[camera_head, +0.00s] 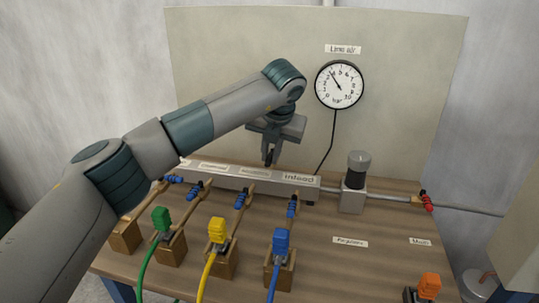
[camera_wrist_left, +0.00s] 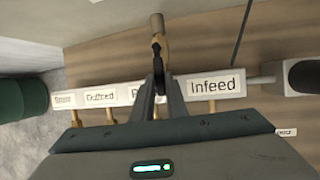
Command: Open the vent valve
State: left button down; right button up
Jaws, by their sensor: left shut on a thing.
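In the left wrist view a brass fitting (camera_wrist_left: 157,28) with a dark piece (camera_wrist_left: 157,52) sticks out behind the labelled manifold; it looks like the vent valve, but no label on it is readable. My left gripper (camera_wrist_left: 158,78) is shut on the dark piece at this fitting, whose gripped part is mostly hidden by the fingers. In the head view the left gripper (camera_head: 268,158) points down just behind the grey manifold (camera_head: 250,183), left of the "Infeed" label, and hides the fitting. My right gripper is not in view.
Brass valves with blue levers (camera_head: 292,207) line the manifold's front. Green, yellow and blue connectors (camera_head: 281,242) stand before them. A regulator (camera_head: 354,182) and a red-levered valve (camera_head: 427,201) are right. The pressure gauge (camera_head: 340,85) needle points between 3 and 4.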

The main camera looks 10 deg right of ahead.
pick_arm(q)
jog(key=c, duration=1.7)
grip_release()
jog(key=shift+c, duration=0.2)
jog(key=shift+r, duration=0.1)
